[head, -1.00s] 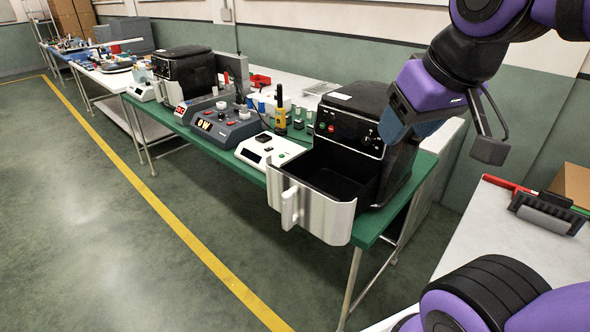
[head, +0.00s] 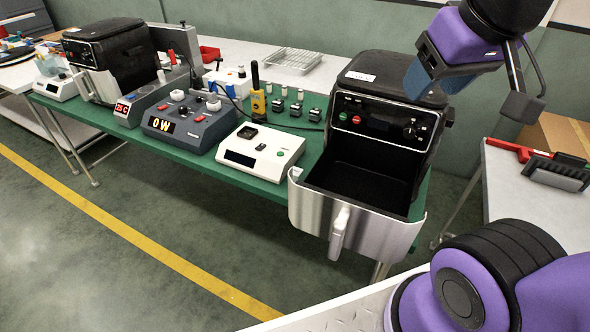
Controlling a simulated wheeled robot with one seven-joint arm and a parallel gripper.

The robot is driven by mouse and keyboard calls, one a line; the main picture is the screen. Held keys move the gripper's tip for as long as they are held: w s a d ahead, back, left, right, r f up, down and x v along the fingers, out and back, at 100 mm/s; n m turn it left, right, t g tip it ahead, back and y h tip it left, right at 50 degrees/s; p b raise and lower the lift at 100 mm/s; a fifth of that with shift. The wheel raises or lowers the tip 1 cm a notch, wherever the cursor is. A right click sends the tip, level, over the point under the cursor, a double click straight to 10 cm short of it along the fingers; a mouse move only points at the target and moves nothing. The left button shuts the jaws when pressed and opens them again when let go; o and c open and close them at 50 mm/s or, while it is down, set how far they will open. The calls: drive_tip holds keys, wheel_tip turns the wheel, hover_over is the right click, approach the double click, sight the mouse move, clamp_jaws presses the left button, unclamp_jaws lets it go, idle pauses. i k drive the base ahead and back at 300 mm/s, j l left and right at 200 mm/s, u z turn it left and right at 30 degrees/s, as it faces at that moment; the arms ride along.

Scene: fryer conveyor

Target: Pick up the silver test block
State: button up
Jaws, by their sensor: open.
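I cannot pick out the silver test block for certain. Several small silver-topped pieces (head: 298,101) stand on dark bases on the green table (head: 190,165), too small to tell apart. My gripper (head: 468,95) is open at the upper right. It hangs high in front of and right of the black air fryer (head: 395,100), apart from the table items, with nothing seen in it. The fryer's silver-fronted drawer (head: 375,230) is pulled out; the part of its inside that shows is dark and empty.
A white scale (head: 262,152), a grey control box reading 0 W (head: 185,122) and a yellow handheld device (head: 258,100) stand left of the fryer. A second fryer (head: 108,60) is farther left. A white table (head: 510,200) stands right.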

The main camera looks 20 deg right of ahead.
sight(297, 173)
drive_tip(key=j+z, duration=0.2)
drive_tip(key=z, duration=0.15)
drive_tip(key=j+z, duration=0.25)
drive_tip(key=z, duration=0.15)
drive_tip(key=j+z, duration=0.5)
drive_tip(key=j, duration=0.5)
drive_tip(key=k+j+z, duration=0.1)
drive_tip(key=j, duration=0.6)
drive_tip(key=k+j+z, duration=0.15)
drive_tip(key=j, duration=0.5)
drive_tip(key=i+j, duration=0.15)
drive_tip(key=i, duration=0.2)
